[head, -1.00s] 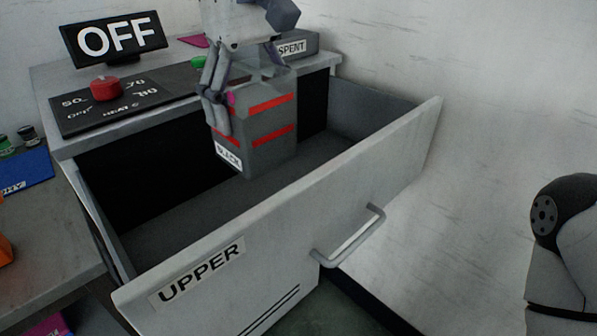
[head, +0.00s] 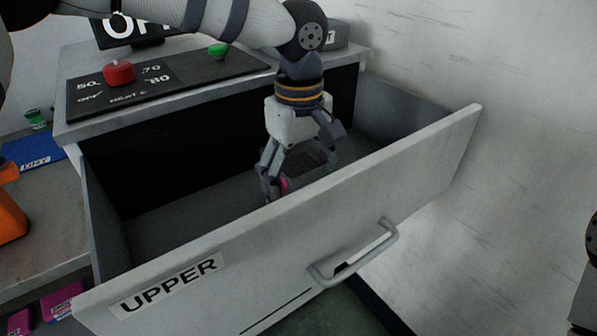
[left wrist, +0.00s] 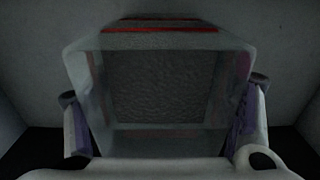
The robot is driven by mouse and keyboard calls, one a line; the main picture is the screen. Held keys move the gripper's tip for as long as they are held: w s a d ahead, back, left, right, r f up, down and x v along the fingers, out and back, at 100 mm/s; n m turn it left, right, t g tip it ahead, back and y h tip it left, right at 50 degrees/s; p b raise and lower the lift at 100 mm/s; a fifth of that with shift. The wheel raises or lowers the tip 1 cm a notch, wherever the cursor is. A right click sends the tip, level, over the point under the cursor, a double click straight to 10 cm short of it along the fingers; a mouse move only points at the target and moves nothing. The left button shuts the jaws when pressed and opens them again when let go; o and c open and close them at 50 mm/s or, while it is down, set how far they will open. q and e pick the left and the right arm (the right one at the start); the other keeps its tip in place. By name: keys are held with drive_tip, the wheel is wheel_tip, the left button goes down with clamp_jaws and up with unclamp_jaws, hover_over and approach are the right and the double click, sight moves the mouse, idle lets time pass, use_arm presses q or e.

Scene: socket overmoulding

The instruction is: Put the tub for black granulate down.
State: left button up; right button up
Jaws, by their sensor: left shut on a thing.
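The tub for black granulate (head: 318,158) is down inside the open drawer marked UPPER (head: 167,287), toward its right part. The drawer's front panel hides most of the tub; its open top shows. My left gripper (head: 300,178) is over the tub with its fingers shut on it. In the left wrist view the tub (left wrist: 160,135) fills the middle between the two fingers (left wrist: 160,120), with dark grey granulate inside and red stripes on its far side. I cannot tell whether its base touches the drawer floor. My right gripper is out of view.
The drawer floor left of the tub (head: 190,205) is bare. The drawer's high front panel with its handle (head: 355,255) stands close in front. Above is the worktop with a heater panel, a red knob (head: 118,72) and a green knob (head: 218,51).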

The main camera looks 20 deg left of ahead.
use_arm(q)
drive_tip(key=o, duration=1.8)
wheel_tip(320, 180, up, 12)
drive_tip(key=shift+r, duration=0.1)
